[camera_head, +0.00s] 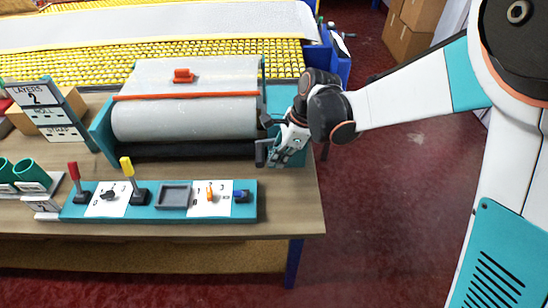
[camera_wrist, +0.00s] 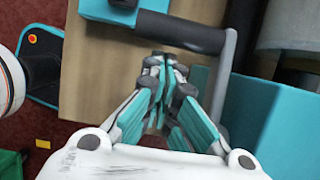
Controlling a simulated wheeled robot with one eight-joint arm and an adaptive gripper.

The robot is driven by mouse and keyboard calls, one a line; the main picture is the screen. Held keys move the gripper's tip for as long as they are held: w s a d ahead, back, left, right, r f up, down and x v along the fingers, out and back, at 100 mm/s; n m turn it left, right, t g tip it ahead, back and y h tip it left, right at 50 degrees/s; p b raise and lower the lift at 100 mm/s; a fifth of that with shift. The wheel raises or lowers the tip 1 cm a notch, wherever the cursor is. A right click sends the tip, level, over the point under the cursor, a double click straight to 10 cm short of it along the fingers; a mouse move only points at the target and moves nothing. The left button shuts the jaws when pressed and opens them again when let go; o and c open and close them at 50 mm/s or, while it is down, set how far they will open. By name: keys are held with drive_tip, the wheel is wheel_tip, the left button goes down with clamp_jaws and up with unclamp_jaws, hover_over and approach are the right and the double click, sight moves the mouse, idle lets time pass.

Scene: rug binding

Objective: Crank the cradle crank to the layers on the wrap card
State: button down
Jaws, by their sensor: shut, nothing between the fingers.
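The wrap card (camera_head: 36,97) stands at the left in the head view and reads LAYERS 2, with ROLL and STRAP lines below. The cradle (camera_head: 103,127) has teal end plates and holds a roll wrapped in clear film (camera_head: 190,115). The cradle crank shows in the wrist view as a dark grip (camera_wrist: 185,34) on a grey bent arm (camera_wrist: 227,75); in the head view its dark grip (camera_head: 261,153) is at the cradle's right end. My gripper (camera_wrist: 165,66) is shut and empty, its fingertips close to the grip. I cannot tell whether they touch it.
A teal control panel (camera_head: 160,213) with red and yellow levers, a grey tray and knobs lies along the table's front. Teal cups (camera_head: 30,172) stand at the left. A yellow roller conveyor (camera_head: 60,66) is behind. Open red floor (camera_head: 400,220) is to the right.

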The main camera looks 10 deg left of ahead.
drive_tip(key=w+d+r+p, duration=0.1)
drive_tip(key=d+r+p, duration=0.2)
drive_tip(key=d+r, duration=0.3)
drive_tip(key=shift+w+r, duration=0.25)
drive_tip(key=shift+r, duration=0.35)
drive_tip(key=shift+d, duration=0.1)
idle(0.6)
drive_tip(key=c, duration=1.4)
unclamp_jaws()
drive_tip(key=shift+c, duration=0.2)
